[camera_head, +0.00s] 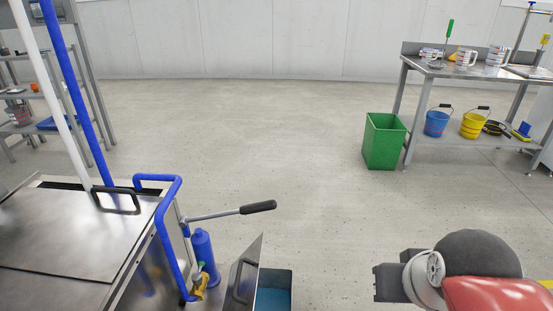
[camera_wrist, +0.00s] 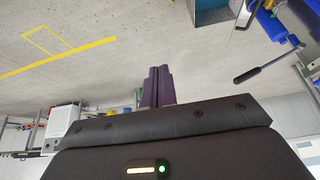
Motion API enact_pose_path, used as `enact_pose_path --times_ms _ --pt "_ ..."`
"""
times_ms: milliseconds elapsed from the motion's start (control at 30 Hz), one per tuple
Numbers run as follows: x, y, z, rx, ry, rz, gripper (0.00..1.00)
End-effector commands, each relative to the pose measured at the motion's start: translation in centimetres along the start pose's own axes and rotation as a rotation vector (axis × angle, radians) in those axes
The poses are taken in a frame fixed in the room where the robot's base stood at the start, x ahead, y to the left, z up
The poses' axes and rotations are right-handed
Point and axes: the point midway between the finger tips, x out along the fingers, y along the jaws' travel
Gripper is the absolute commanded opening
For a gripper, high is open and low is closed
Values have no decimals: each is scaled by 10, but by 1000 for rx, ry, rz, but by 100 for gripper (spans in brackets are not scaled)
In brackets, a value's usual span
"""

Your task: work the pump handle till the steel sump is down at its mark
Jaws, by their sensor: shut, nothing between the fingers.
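The pump is a blue cylinder (camera_head: 203,255) on the side of a steel tank (camera_head: 60,240) at the left of the head view. Its handle (camera_head: 257,207) is a grey lever with a black grip, sticking out to the right and slightly up. The handle also shows in the wrist view (camera_wrist: 247,76) at the right, clear of my fingers. My gripper (camera_wrist: 157,86) is shut and empty; its wrist is at the lower right of the head view, well right of the handle. The liquid level and the mark inside the tank are not visible.
A steel panel (camera_head: 245,278) stands open beside a teal-lined box (camera_head: 274,291) below the handle. A blue tube rail (camera_head: 158,178) rises at the tank's edge. A green bin (camera_head: 384,141) and a steel bench (camera_head: 450,72) are at the back right. The middle floor is clear.

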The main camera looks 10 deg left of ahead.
Motion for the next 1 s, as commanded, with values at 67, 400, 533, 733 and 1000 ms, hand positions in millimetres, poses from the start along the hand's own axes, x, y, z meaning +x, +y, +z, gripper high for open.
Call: enact_pose_path --times_ms 67,400,533,733,1000 --pt "-4 -5 -16 -40 -17 -10 0" --pt "-12 -56 -132 -385 -131 -134 0" --pt "-5 -82 -173 -528 -165 -208 0" --pt "15 -125 -229 -747 -202 -346 0" --pt "57 -183 -285 -1026 -211 -570 0"
